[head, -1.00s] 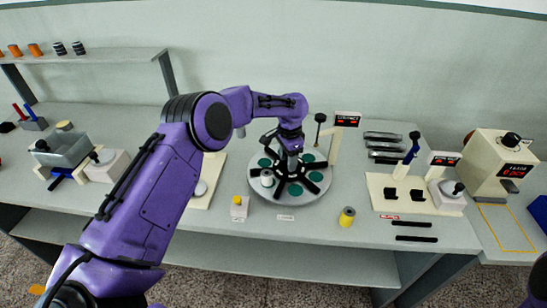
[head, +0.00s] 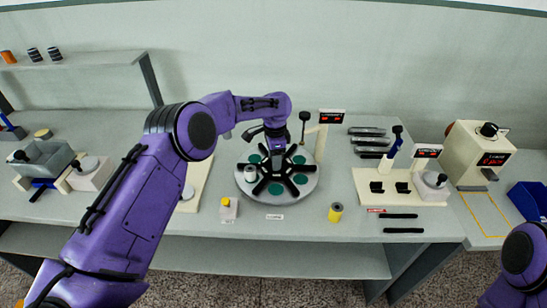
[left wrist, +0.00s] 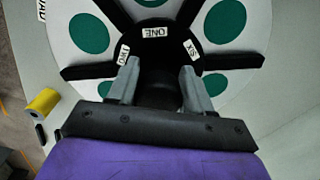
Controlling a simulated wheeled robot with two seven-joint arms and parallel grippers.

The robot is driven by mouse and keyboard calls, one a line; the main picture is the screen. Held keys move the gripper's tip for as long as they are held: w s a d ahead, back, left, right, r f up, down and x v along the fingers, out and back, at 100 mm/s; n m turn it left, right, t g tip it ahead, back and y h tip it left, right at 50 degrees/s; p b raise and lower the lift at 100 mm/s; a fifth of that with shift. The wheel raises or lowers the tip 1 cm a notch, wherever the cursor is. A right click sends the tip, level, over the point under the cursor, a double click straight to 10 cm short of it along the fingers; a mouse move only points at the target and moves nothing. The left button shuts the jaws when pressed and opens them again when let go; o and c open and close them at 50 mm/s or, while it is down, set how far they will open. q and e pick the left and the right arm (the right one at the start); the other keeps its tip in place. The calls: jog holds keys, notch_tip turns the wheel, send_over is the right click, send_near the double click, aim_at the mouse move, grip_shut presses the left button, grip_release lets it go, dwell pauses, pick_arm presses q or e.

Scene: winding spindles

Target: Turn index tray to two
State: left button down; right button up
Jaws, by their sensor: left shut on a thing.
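The index tray (head: 308,190) is a round grey disc with green round pockets and black spokes, at mid-bench in the head view. A small pale cylinder (head: 250,173) sits at its left side. In the left wrist view the tray's black hub (left wrist: 153,50) carries labels reading TWO, ONE and SIX, with ONE in the middle. My left gripper (left wrist: 160,78) reaches down over the tray's centre and is shut on the dark hub knob (left wrist: 158,94) between its fingers. Part of my right arm shows at the lower right of the head view; its gripper is out of frame.
A black-topped post (head: 304,130) and a small red-digit display (head: 331,117) stand behind the tray. A white-and-yellow block (head: 229,208) and a yellow spool (head: 336,212) stand in front. A cream fixture (head: 430,192) is to the right; a grey bin (head: 45,160) is far left.

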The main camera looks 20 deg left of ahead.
pick_arm(q)
jog(key=shift+s+d+f, duration=0.1)
jog(key=shift+d+f, duration=0.05)
jog(key=shift+d, duration=0.1)
jog(key=c, duration=0.8)
grip_release()
jog(key=shift+o, duration=1.3)
jog(key=shift+w, duration=0.25)
notch_tip(320, 180, up, 10)
jog(key=shift+d+f+b, duration=0.15)
jog(key=shift+f+b, duration=0.1)
jog(key=shift+b, duration=0.75)
jog(key=shift+r, duration=0.45)
